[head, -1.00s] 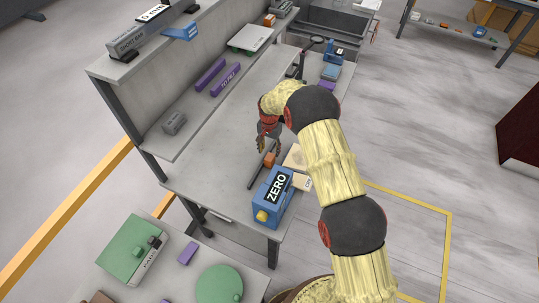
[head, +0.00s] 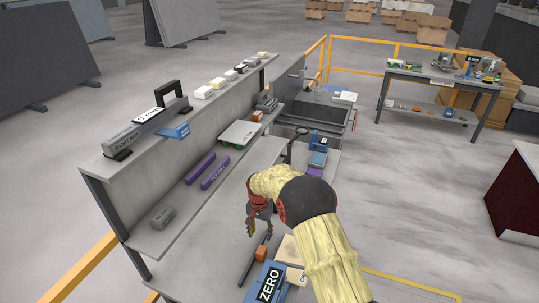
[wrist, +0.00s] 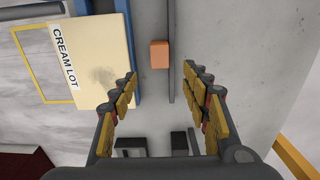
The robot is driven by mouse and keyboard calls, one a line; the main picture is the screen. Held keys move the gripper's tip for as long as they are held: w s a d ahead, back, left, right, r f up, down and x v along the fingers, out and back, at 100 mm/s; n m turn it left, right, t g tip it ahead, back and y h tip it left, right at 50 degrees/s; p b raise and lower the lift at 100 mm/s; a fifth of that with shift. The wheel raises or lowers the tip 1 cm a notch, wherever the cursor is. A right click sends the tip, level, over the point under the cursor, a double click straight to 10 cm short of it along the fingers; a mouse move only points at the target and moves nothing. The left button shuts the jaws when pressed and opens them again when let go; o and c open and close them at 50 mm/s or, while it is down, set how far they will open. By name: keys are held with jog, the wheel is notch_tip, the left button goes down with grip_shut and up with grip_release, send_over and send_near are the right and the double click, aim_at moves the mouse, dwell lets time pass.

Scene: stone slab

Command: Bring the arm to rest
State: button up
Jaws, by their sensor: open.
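My arm reaches over the grey workbench (head: 190,262) from the lower right in the head view. My gripper (head: 259,232) hangs above the bench top, fingers pointing down. In the wrist view my gripper (wrist: 160,88) has its two fingers spread wide, with nothing held between them. A small orange block (wrist: 159,54) lies on the bench beyond the fingertips, beside a long dark bar (wrist: 171,50). The orange block also shows below my gripper in the head view (head: 261,253).
A blue box marked ZERO (head: 265,284) stands near the bench's front. A cream panel marked CREAM LOT (wrist: 88,62) lies beside the orange block. A raised shelf with purple bars (head: 214,173) runs along the left. Open floor (head: 420,215) lies to the right.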

jog(key=s+d+r+n+t+b, duration=0.1)
jog(key=s+d+r+b, duration=0.45)
jog(key=d+r, duration=0.4)
jog(key=s+d+r+n+t+b, duration=0.15)
jog(key=s+d+r+b, duration=0.45)
jog(key=r, duration=0.6)
jog(key=s+d+f+t+b, duration=0.1)
jog(key=s+d+b, duration=0.2)
jog(key=s, duration=0.6)
jog(key=s+d+f+n+t+b, duration=0.1)
jog(key=s+d+b, duration=0.2)
jog(key=s, duration=0.7)
jog(key=s+d+f+t+b, duration=0.1)
jog(key=s+d, duration=0.4)
jog(key=s, duration=0.5)
jog(key=shift+f+b, duration=0.45)
jog(key=shift+b, duration=0.5)
